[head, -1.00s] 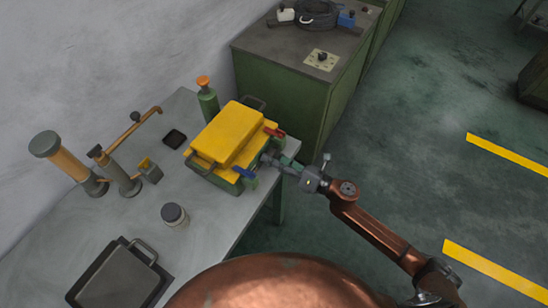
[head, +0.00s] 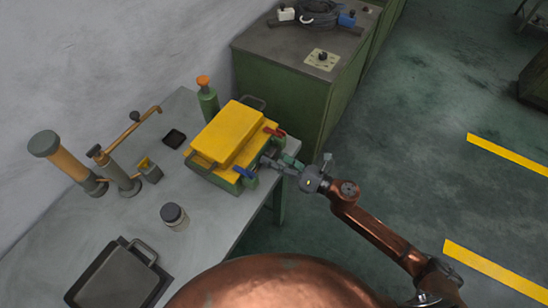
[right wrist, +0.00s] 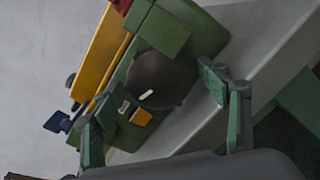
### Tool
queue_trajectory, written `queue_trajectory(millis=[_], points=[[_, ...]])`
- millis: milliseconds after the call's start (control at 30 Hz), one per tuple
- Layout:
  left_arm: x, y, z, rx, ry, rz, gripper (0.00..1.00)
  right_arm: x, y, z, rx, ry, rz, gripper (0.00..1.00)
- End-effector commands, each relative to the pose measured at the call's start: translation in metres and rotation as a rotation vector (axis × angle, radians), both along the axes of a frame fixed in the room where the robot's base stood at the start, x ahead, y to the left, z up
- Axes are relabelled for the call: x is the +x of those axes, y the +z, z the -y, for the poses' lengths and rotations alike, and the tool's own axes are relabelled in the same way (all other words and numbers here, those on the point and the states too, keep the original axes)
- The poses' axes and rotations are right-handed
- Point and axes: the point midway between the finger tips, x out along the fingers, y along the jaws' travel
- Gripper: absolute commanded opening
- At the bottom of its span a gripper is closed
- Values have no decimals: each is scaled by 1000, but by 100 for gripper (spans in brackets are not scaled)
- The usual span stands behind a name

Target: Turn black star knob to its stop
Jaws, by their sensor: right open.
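A dark, roundish knob with a short white mark (right wrist: 160,80) sits on the green end face of the yellow-topped machine (head: 228,135). The white mark points slightly up to the right in the right wrist view. My right gripper (right wrist: 152,106) is open, with one green finger on each side of the knob; I cannot tell whether either finger touches it. In the head view my right gripper (head: 276,161) is at the machine's right end and hides the knob. My left gripper is not in view.
Red (head: 274,132) and blue (head: 243,173) handles flank that end. An orange-topped green cylinder (head: 208,100) stands behind the machine. A jar (head: 174,216) and dark tray (head: 118,280) are nearer on the grey table (head: 215,225). A green cabinet (head: 285,95) stands behind.

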Motion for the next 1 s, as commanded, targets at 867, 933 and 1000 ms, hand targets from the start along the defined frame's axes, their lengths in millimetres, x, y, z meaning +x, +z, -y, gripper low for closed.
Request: queue_trajectory(millis=[867,933,1000], points=[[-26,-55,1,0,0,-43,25,-37,-3,53,-338,-1,463,69],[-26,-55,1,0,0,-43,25,-46,-3,64,-339,0,462,69],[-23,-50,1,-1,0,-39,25,-38,-4,72,-321,-25,426,69]])
